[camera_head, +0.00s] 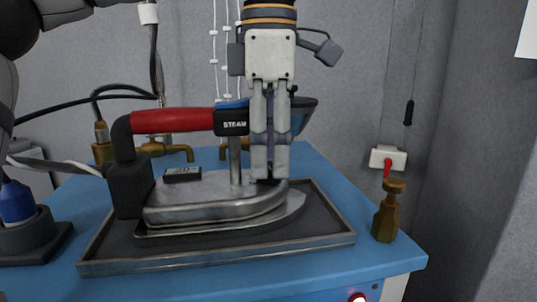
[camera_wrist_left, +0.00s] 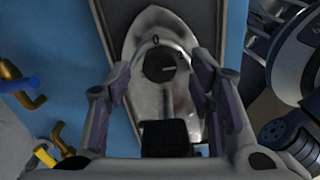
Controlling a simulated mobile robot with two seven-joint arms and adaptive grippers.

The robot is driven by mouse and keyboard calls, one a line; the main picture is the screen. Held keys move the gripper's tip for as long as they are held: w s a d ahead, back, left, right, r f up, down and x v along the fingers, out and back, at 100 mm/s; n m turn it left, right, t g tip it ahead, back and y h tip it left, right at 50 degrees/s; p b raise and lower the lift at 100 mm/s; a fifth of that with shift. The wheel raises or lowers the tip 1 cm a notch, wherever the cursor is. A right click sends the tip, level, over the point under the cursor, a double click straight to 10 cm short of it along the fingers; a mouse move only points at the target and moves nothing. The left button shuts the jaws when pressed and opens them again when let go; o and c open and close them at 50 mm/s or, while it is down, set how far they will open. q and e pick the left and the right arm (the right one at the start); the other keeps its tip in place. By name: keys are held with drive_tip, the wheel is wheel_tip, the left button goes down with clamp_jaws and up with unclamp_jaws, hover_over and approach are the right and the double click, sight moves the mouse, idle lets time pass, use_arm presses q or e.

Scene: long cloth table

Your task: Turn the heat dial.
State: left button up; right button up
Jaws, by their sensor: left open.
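A steam iron with a red handle (camera_head: 172,121) and a grey metal body (camera_head: 210,198) rests flat in a dark metal tray (camera_head: 97,250). The heat dial (camera_wrist_left: 160,64) is a dark round knob on the iron's top near its tip, with a 0 mark above it in the wrist view. My left gripper (camera_head: 268,178) points down over the front part of the iron. In the wrist view its fingers (camera_wrist_left: 160,76) are open, one on each side of the dial, with gaps showing. In the head view the fingertips mostly hide the dial. My right gripper is not in view.
The tray sits on a blue table (camera_head: 330,262). A brass valve (camera_head: 388,212) stands at the right, brass taps (camera_head: 178,152) at the back, and a blue-topped fitting (camera_head: 17,203) at the left. The iron's handle rises close beside my left gripper.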

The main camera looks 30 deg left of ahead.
use_arm(q)
drive_tip(key=shift+f, duration=0.65)
clamp_jaws()
drive_tip(key=shift+n, duration=2.9)
unclamp_jaws()
